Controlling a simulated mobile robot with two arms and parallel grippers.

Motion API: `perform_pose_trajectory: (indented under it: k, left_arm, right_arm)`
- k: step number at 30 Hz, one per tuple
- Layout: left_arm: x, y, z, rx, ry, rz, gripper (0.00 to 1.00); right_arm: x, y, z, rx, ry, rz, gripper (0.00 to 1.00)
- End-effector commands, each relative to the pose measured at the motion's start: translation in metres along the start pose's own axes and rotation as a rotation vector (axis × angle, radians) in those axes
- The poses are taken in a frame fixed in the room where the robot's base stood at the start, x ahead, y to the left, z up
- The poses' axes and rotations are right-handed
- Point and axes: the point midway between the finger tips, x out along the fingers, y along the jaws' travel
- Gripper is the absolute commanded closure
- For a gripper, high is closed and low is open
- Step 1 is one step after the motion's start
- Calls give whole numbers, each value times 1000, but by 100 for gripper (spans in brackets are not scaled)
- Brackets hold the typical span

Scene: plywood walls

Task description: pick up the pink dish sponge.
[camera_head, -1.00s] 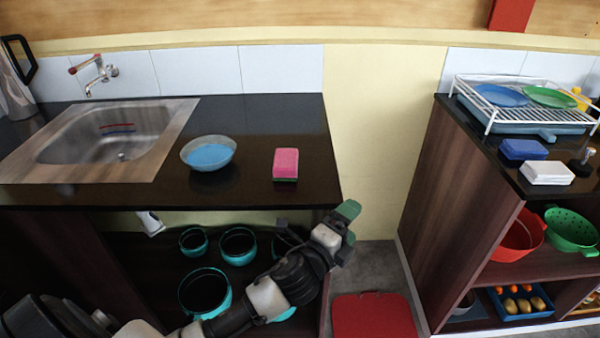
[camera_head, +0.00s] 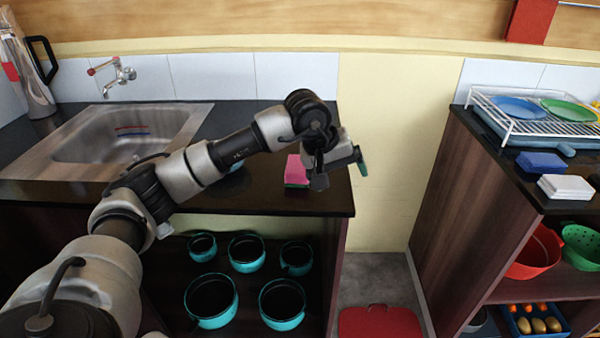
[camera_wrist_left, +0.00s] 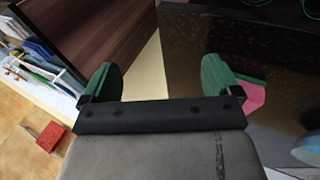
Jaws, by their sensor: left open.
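The pink dish sponge (camera_head: 296,168) lies on the black counter near its right end, with a green layer along its lower edge. My left arm partly covers it in the head view. My left gripper (camera_head: 341,178) is open and empty, at the right of the sponge near the counter's right edge. In the left wrist view, the sponge (camera_wrist_left: 251,95) shows just beyond the right green fingertip, outside the gap between the fingers. The left gripper's (camera_wrist_left: 165,85) two green fingers are spread wide, with counter edge and pale wall beyond. My right gripper is not in view.
A sink (camera_head: 119,135) is set into the counter at left. The bowl (camera_head: 237,166) is mostly hidden behind my arm. Several teal pots (camera_head: 211,300) stand below. A second counter at right holds a dish rack (camera_head: 520,127). A gap with a red object (camera_head: 380,322) separates the counters.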

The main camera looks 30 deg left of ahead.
Motion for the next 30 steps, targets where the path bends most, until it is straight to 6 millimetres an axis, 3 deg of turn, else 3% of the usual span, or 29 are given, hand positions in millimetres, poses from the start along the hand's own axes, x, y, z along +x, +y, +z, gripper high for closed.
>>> perform_pose_trajectory:
  k: [1,3,6,9,30]
  left_arm:
    - [-19,-17,-21,50,74,-102,8]
    - [-41,-36,-40,99,138,-227,8]
    - [-64,-56,-56,135,189,-350,8]
    - [-72,-66,-64,147,207,-409,8]
    - [6,-98,-83,149,204,-416,8]
  right_arm:
    - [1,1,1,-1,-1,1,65]
    - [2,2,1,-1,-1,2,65]
    - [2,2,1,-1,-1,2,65]
    - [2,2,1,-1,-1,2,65]
    - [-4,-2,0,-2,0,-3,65]
